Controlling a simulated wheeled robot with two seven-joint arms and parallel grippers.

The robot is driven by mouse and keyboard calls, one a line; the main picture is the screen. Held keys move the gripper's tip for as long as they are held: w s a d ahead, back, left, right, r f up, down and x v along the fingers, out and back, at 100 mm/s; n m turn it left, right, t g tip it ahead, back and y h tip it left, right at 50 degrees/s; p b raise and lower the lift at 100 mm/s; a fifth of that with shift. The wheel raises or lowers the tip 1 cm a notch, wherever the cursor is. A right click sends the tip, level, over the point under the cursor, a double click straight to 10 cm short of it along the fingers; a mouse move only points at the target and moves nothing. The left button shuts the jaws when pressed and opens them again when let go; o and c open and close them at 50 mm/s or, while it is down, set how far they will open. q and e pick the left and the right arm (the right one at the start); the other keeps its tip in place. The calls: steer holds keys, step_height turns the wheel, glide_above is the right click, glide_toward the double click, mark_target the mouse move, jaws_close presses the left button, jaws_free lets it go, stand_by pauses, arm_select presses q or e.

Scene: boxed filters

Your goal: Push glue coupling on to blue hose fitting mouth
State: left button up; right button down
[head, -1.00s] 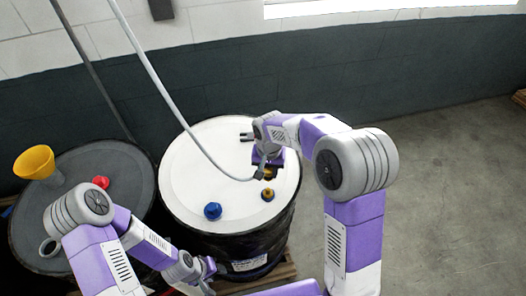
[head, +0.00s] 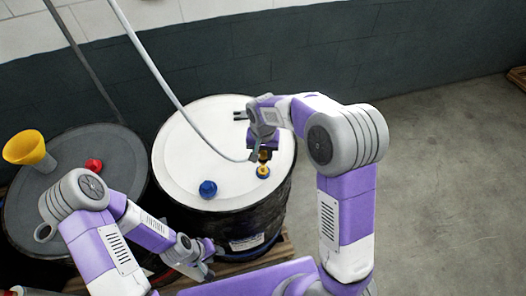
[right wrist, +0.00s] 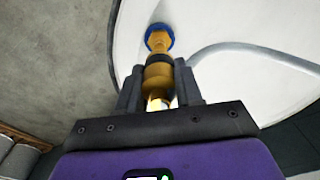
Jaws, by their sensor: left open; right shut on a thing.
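The yellow glue coupling (right wrist: 158,74) is between the fingers of my right gripper (right wrist: 158,88), which is shut on it. In the head view the coupling (head: 264,156) hangs below my right gripper (head: 262,150) over the white drum lid. The blue-collared fitting (head: 263,172), with a yellow middle, stands on the lid just below it. In the right wrist view the fitting's blue collar (right wrist: 148,37) is straight ahead of the coupling, in line with it. I cannot tell whether they touch or how deep they meet. My left gripper (head: 212,262) is open and empty by the drum's lower left side.
A grey hose (head: 165,82) runs from above down to my right gripper. A blue cap (head: 208,189) sits on the white lid (head: 180,165). A dark drum (head: 90,150) at left carries a yellow funnel (head: 28,148) and a red cap (head: 94,165).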

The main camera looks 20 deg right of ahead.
mark_target(263, 166)
steer(key=shift+f+b, duration=0.75)
steer(key=shift+f, duration=0.55)
steer(key=shift+f+b, duration=1.45)
steer(key=shift+f, duration=0.5)
steer(key=c, duration=0.7)
jaws_free()
steer(key=shift+o, duration=0.2)
step_height(263, 166, up, 8)
steer(key=shift+s+a+f, duration=0.1)
steer(key=shift+s+f, duration=0.05)
steer(key=shift+f, duration=0.05)
steer(key=shift+s+f, duration=0.1)
